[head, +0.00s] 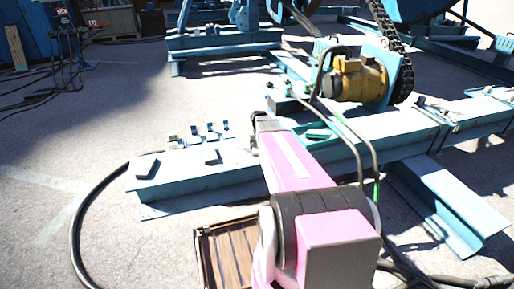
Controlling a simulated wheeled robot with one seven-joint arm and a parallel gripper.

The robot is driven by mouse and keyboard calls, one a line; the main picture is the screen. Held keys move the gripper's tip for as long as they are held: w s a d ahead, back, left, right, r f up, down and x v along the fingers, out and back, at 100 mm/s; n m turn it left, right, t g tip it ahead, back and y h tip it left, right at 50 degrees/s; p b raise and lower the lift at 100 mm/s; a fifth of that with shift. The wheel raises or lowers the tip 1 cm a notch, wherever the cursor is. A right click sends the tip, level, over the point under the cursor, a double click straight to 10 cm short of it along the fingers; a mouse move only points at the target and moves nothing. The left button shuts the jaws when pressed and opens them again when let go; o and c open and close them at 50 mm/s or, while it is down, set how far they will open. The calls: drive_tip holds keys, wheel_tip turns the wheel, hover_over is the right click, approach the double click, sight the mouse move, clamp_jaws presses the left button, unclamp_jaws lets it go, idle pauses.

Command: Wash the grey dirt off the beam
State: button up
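The pale blue steel beam (180,179) runs across the middle of the head view, from the near left end toward the right. Two dark grey flat patches or pads show on its top: one near the left end (147,167) and one farther right (212,157). I cannot tell whether either is the grey dirt. Several small pale and blue pieces (196,136) stand along the beam's far edge. My pink arm reaches over the beam from the bottom right and covers part of it. My gripper cannot be made out; the far end of the arm is dark and small.
A yellow motor (357,80) with a chain (391,36) stands behind the beam on the right. A black hose (76,226) curves round the left end. A slatted wooden crate (228,252) is in front. Open concrete (110,110) lies to the left.

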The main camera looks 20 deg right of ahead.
sight(240, 151)
drive_tip(key=shift+a, duration=1.7)
drive_tip(key=shift+a+f, duration=0.1)
drive_tip(key=shift+a, duration=5.05)
drive_tip(key=shift+w, duration=1)
drive_tip(key=shift+s+d, duration=0.1)
drive_tip(key=shift+d, duration=6.8)
drive_tip(key=shift+a, duration=0.15)
